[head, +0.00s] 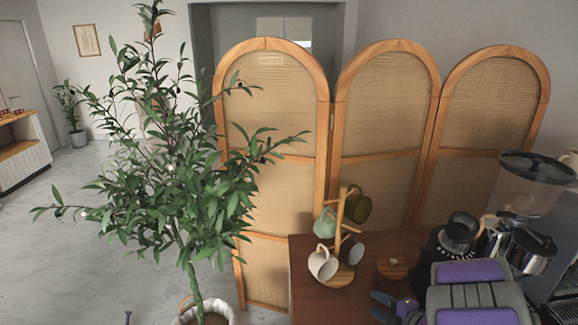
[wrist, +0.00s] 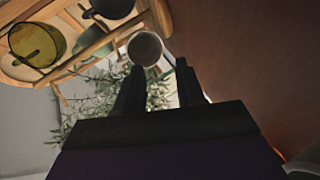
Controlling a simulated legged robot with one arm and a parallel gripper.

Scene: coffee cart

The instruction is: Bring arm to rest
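My arm, purple and grey, shows in the head view (head: 472,290) at the bottom right, above the cart. In the wrist view, my gripper (wrist: 158,68) has its two dark fingers apart, with no object held between them. A pale mug (wrist: 145,48) appears beyond the fingertips. I cannot tell from the wrist view how far it is from them.
A wooden mug tree (head: 340,215) with several mugs stands on the brown cart top (head: 310,280). A coffee grinder (head: 530,185) and a metal pitcher (head: 533,250) stand at the right. A potted plant (head: 185,190) and a folding screen (head: 385,110) stand beyond the cart. Floor at left is open.

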